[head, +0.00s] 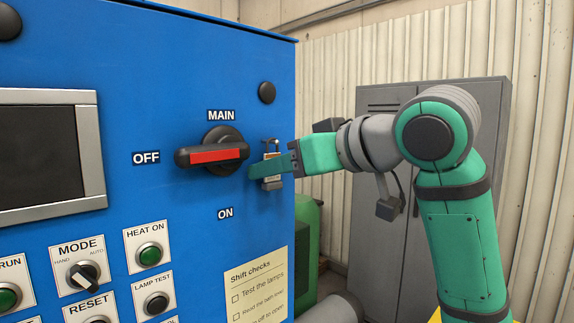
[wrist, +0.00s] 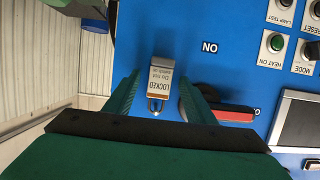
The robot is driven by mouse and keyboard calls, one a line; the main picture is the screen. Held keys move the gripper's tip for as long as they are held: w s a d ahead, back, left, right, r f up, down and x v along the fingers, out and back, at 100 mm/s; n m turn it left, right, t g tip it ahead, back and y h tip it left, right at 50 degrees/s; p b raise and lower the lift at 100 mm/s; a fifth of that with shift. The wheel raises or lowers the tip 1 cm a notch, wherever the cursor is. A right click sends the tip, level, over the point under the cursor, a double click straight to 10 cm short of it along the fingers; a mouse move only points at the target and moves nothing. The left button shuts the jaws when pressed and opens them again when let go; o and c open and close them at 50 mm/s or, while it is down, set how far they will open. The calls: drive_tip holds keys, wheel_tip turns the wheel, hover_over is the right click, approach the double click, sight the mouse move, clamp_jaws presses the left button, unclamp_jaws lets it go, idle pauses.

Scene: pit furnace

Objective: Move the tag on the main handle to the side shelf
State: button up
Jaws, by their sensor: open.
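The tag (wrist: 160,80) is a small pale plate with an orange-brown edge, reading LOCKED, with a metal loop. It stands upright against the blue panel, right of the main handle (head: 212,156) in the head view and apart from it. A small grey ledge (head: 272,185), perhaps the side shelf, shows under the tag. The handle has a red bar and lies level, pointing at OFF. My gripper (wrist: 159,84) is open, one finger on each side of the tag, with gaps visible. In the head view (head: 255,170) a finger hides part of the tag.
Buttons and knobs (head: 150,254) and a dark screen (head: 42,150) are on the panel at left. A paper checklist (head: 256,285) is below. A green rounded object (head: 308,240) and grey cabinet (head: 375,235) stand at right.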

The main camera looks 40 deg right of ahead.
drive_tip(key=shift+w, duration=0.1)
drive_tip(key=shift+d, duration=0.1)
drive_tip(key=c, duration=1.1)
drive_tip(key=shift+r, duration=0.4)
drive_tip(key=shift+s+d, duration=0.1)
drive_tip(key=shift+s, duration=3)
